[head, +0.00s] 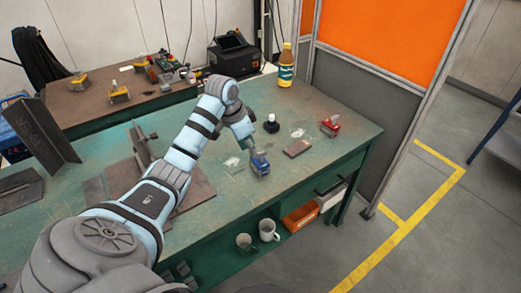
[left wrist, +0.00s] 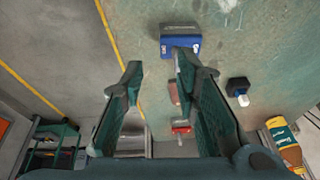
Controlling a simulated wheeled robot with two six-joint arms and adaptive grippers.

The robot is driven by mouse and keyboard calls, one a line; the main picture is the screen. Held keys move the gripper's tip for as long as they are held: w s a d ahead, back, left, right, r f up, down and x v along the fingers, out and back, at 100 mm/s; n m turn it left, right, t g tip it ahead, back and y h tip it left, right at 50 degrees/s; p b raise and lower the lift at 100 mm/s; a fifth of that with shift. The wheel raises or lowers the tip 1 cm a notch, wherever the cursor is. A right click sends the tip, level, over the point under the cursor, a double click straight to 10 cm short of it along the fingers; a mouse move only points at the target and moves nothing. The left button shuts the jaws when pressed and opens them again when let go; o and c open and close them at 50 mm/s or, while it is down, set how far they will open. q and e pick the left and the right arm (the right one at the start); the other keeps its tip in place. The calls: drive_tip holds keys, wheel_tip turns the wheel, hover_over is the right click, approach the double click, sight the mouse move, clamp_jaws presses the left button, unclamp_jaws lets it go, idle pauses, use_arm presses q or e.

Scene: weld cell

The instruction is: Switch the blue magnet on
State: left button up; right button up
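The blue magnet (head: 260,164) is a small blue block on the green bench top, near its front edge. In the left wrist view the blue magnet (left wrist: 180,45) lies just beyond the fingertips, nearer the right-hand finger; its top is dark. My left gripper (head: 249,145) reaches down beside and just above it in the head view. In the left wrist view the left gripper (left wrist: 159,68) has its fingers apart with nothing between them. I cannot tell whether a finger touches the magnet, nor how its switch is set. My right gripper is not in view.
A brown block (head: 297,148), a red magnet-like piece (head: 330,125) and a black base with a white knob (head: 271,124) stand nearby. A yellow-labelled bottle (head: 286,66) is at the back. A grey-and-orange partition (head: 355,120) borders the right.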

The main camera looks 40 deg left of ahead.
sight(262, 152)
use_arm(q)
wheel_tip(262, 152, up, 6)
drive_tip(key=w+a, duration=0.1)
drive_tip(key=a, duration=0.2)
drive_tip(key=shift+h, duration=0.4)
drive_tip(key=b+x, duration=0.1)
drive_tip(key=x, duration=0.8)
drive_tip(key=w+b+x, duration=0.1)
drive_tip(key=x, duration=0.4)
drive_tip(key=shift+d+r+b, duration=0.15)
drive_tip(key=shift+r+b, duration=0.05)
drive_tip(key=shift+b, duration=0.1)
drive_tip(key=shift+c, duration=0.4)
drive_tip(key=shift+t, duration=0.3)
clamp_jaws()
